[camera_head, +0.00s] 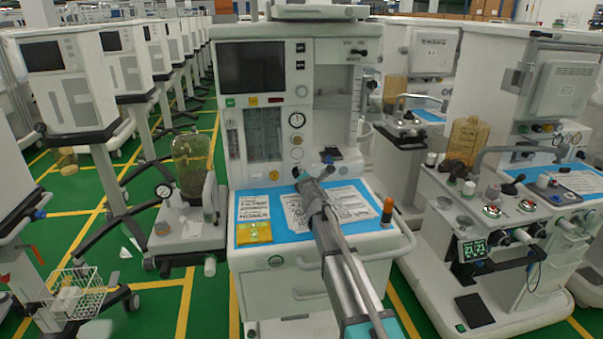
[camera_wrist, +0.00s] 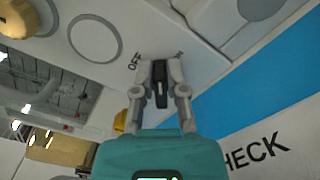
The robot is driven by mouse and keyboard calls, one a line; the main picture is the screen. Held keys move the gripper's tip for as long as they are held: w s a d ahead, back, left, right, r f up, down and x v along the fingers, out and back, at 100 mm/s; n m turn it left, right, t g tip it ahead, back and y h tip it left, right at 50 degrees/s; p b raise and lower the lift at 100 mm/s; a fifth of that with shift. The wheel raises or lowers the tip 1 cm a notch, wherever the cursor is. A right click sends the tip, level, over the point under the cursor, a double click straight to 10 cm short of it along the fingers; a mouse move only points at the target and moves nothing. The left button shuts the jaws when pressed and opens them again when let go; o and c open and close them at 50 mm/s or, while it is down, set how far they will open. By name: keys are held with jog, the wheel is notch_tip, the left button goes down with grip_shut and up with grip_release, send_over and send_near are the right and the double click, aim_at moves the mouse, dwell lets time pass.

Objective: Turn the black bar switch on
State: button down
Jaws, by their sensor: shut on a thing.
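The black bar switch (camera_wrist: 160,88) is in the middle of the wrist view, on the cart's light panel. An "OFF" label is at its upper left, and a partly covered label is at its upper right. The bar runs roughly up and down in this picture, between the two labels. My gripper (camera_wrist: 160,72) has one finger on each side of the bar and is shut on it. In the head view, my gripper (camera_head: 301,176) is at the front panel of the middle cart (camera_head: 335,110), above the blue work surface. The switch cannot be made out there.
The blue work surface (camera_head: 352,183) holds printed sheets and a yellow pad (camera_head: 254,232). An orange-topped knob (camera_head: 387,210) stands at its right edge. A glass canister (camera_head: 191,163) stands to the left. Another cart (camera_head: 535,225) is close on the right.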

jog(key=m, duration=0.3)
jog(key=shift+f+m+b, duration=0.3)
jog(key=shift+m, duration=0.1)
jog(key=shift+f+m, duration=0.25)
jog(key=shift+m, duration=1.55)
jog(key=c, duration=0.7)
grip_release()
jog(key=shift+s+d, duration=0.1)
jog(key=shift+d, duration=0.05)
jog(key=v, duration=1.1)
jog(key=shift+s, duration=0.35)
